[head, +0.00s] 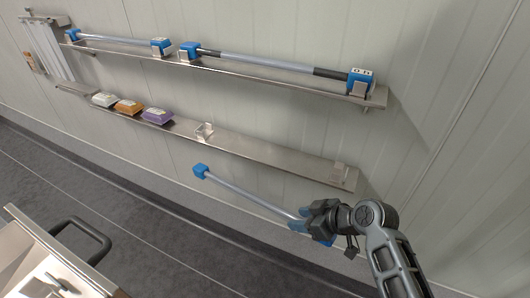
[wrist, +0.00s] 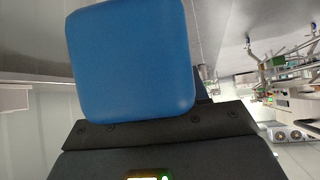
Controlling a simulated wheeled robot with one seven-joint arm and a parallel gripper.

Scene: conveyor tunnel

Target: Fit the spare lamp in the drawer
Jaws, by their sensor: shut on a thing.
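My gripper (head: 318,217) is at the lower middle right of the head view, in front of the wall and below the lower shelf. It is shut on a lamp (head: 250,197), a pale tube with blue end caps. The tube runs from the gripper up and left to a free blue cap (head: 200,170). In the wrist view a big blue block (wrist: 130,60), apparently an end cap, fills the middle above my dark gripper body; the fingertips are hidden there. A metal unit with a black handle (head: 82,232) is at the lower left; I cannot tell whether it is the drawer.
The upper shelf (head: 270,80) holds two more blue-capped tubes (head: 255,64) (head: 118,41). The dark floor (head: 150,225) is clear.

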